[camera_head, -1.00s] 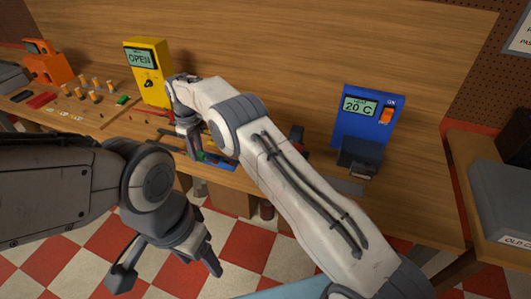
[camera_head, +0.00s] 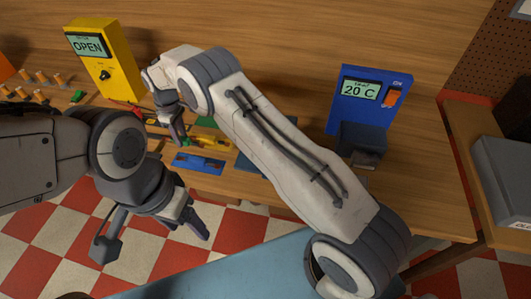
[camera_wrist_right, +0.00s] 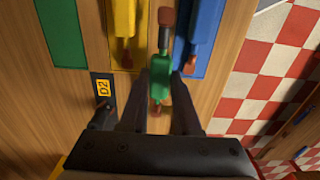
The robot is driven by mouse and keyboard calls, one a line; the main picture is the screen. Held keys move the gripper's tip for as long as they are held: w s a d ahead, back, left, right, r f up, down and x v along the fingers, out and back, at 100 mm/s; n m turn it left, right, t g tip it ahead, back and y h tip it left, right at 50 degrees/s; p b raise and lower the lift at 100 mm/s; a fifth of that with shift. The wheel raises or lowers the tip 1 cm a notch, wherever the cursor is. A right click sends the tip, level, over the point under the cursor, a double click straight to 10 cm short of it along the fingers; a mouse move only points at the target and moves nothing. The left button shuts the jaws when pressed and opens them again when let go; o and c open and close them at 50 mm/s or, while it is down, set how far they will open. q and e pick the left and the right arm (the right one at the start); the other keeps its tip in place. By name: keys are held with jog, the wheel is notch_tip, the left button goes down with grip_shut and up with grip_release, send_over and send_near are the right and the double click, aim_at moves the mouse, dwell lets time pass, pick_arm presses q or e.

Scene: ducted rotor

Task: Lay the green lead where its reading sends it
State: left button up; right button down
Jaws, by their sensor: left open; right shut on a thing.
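The green lead (camera_wrist_right: 160,85), with a dark sleeve and copper-coloured ends, is between the fingers of my right gripper (camera_wrist_right: 158,78), which is shut on it. In the head view my right gripper (camera_head: 178,138) is over the bench, left of the yellow and blue mats. The yellow meter (camera_head: 104,65) reads OPEN. A green mat (camera_wrist_right: 62,32) shows bare in the wrist view. A yellow lead (camera_wrist_right: 124,25) lies on a yellow mat and a blue lead (camera_wrist_right: 199,30) on a blue mat (camera_wrist_right: 217,45). My left gripper (camera_head: 152,238) is open and empty over the floor.
A blue unit (camera_head: 368,100) reading 20 C stands at the right of the bench. Several orange pegs (camera_head: 40,85) stand at the left. A grey box (camera_head: 505,180) is far right.

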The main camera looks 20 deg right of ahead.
jog(key=s+d, duration=0.4)
jog(key=d, duration=0.2)
jog(key=s+d, duration=0.5)
jog(key=d, duration=0.2)
jog(key=s+d, duration=0.4)
jog(key=d, duration=0.3)
jog(key=shift+s+p, duration=0.3)
jog(key=shift+p, duration=0.1)
jog(key=s+d, duration=0.2)
jog(key=d, duration=0.1)
jog(key=shift+s+d, duration=0.15)
jog(key=shift+d, duration=0.15)
jog(key=shift+f+b, duration=0.65)
jog(key=shift+b, duration=0.15)
jog(key=shift+f, duration=0.15)
jog(key=c, duration=0.6)
grip_release()
